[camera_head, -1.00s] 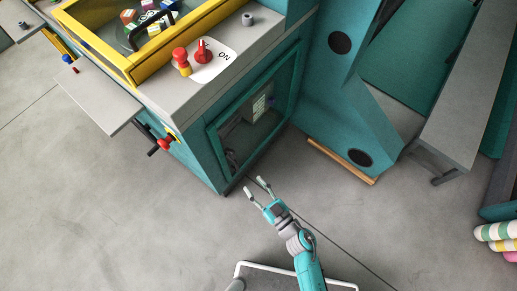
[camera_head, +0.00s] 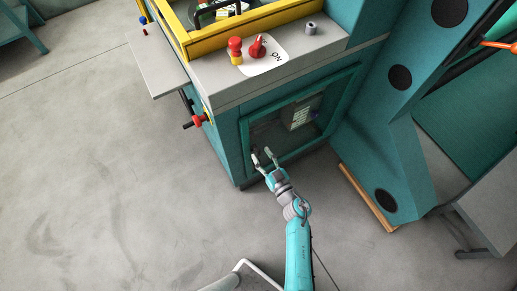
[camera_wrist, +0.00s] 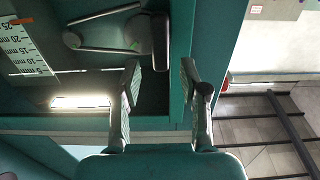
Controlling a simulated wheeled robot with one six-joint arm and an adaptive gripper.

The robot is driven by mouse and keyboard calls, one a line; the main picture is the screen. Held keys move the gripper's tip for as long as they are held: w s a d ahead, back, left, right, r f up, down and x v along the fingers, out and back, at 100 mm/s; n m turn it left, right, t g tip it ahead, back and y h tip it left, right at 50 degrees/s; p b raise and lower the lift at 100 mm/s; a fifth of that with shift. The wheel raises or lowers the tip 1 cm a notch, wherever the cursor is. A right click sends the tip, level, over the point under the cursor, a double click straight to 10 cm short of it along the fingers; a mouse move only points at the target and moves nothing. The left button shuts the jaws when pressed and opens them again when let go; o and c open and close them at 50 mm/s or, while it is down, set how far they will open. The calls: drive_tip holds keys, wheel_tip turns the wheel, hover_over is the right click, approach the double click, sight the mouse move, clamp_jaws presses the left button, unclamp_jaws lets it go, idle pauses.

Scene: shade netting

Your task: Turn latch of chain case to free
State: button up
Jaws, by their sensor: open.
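The chain case is the teal cabinet front with a framed window (camera_head: 285,125) in the head view. A dark grey rounded block (camera_wrist: 147,36), perhaps the latch, shows in the wrist view, just past my fingertips and slightly left of the middle between them. A grey loop, perhaps the chain, lies to its left, partly behind it. My gripper (camera_head: 262,156) is open and empty at the lower left of the window. In the wrist view its two fingers (camera_wrist: 159,78) stand apart. I cannot tell whether either finger touches the block, nor which way a latch is turned.
A millimetre scale (camera_wrist: 25,45) is on the left in the wrist view. Above the window are a red knob (camera_head: 257,46) marked ON and a red-and-yellow button (camera_head: 235,50). A red-hubbed handle (camera_head: 196,121) sticks out at left. The floor (camera_head: 110,180) at left is clear.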

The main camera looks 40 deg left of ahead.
sight(259, 152)
drive_tip(key=shift+x, duration=1.7)
clamp_jaws()
